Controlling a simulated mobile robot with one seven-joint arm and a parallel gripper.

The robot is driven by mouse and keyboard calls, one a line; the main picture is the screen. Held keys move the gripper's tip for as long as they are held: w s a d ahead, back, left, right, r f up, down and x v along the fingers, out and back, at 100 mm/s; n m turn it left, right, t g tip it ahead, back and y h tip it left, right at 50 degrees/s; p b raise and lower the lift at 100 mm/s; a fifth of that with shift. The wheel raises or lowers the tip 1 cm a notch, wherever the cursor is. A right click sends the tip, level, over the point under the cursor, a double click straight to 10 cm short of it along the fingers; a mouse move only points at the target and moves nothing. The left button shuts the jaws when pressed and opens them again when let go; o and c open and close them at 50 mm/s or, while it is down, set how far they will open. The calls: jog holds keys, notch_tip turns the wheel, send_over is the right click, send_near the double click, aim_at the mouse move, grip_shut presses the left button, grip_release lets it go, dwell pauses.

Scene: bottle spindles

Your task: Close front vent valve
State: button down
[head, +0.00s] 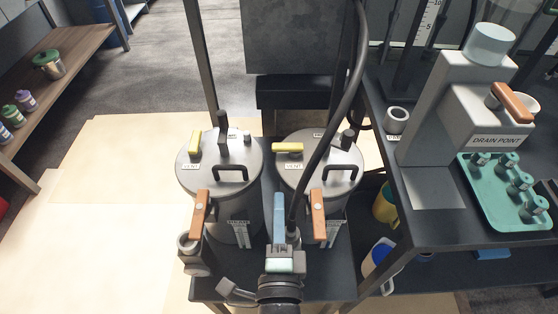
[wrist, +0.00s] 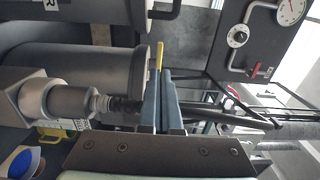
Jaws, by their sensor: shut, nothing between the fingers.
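Two grey lidded tanks stand side by side in the head view, a left tank (head: 236,205) and a right tank (head: 322,190). Each lid has a yellow vent handle beside a VENT label. The left vent handle (head: 195,144) points nearly along the depth of the view; the right vent handle (head: 288,148) lies crosswise. I cannot tell which is the front one. My gripper (head: 279,200) is between the tanks on the near side, its blue fingers shut and empty. In the wrist view a yellow handle (wrist: 160,54) shows just beside the shut fingertips (wrist: 165,72); contact is unclear.
Orange levers (head: 199,214) (head: 318,216) and black lid handles (head: 230,170) rise close to my gripper. A dark hose (head: 345,105) runs over the right tank. A drain-point stand (head: 480,118) and a green tray (head: 505,200) are on the right bench.

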aim_at(279, 151)
jog(key=w, duration=1)
jog(key=shift+w, duration=0.15)
